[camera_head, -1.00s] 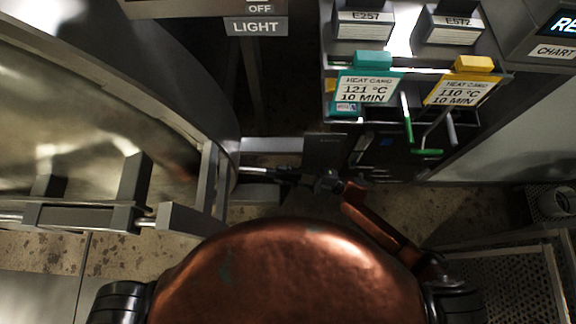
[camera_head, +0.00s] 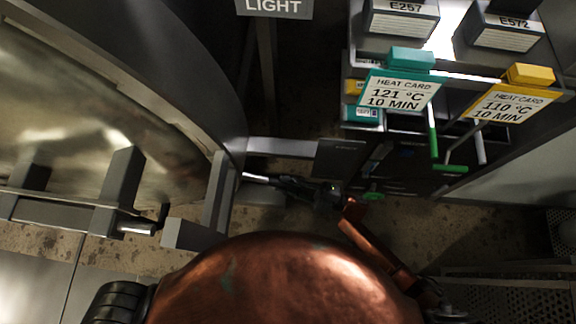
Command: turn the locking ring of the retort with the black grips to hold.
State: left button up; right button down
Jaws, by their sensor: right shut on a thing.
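The retort's large round grey metal rim (camera_head: 190,110) curves down the left side; I cannot tell which part of it is the locking ring. A short bright rod with a black grip (camera_head: 266,180) sticks out to the right of its lower edge. My right gripper (camera_head: 290,185), dark on a copper arm, is shut on this black grip; its fingers are small and dark against it, so the exact contact is hard to see. Another bright rod (camera_head: 137,228) with a dark end shows by the grey blocks at lower left. My left gripper is not in view.
A rack with a green-edged heat card (camera_head: 398,92) and a yellow-edged heat card (camera_head: 510,103) stands at upper right, with green-handled hooks below. A grey post (camera_head: 217,190) stands close left of the grip. Perforated metal (camera_head: 500,295) lies at lower right.

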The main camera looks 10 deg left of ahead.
jog(key=shift+s+a+f, duration=0.1)
jog(key=shift+s+f, duration=0.05)
jog(key=shift+f, duration=0.3)
jog(key=shift+s+a+f, duration=0.1)
jog(key=shift+s+f, duration=0.05)
jog(key=shift+f, duration=0.3)
jog(key=c, duration=1.7)
grip_release()
jog(key=shift+w, duration=0.1)
jog(key=shift+c, duration=0.2)
jog(key=shift+o, duration=0.3)
jog(key=shift+w, duration=0.1)
jog(key=shift+d+r, duration=0.1)
jog(key=shift+r, duration=0.15)
jog(key=v, duration=1.2)
jog(key=shift+r, duration=0.15)
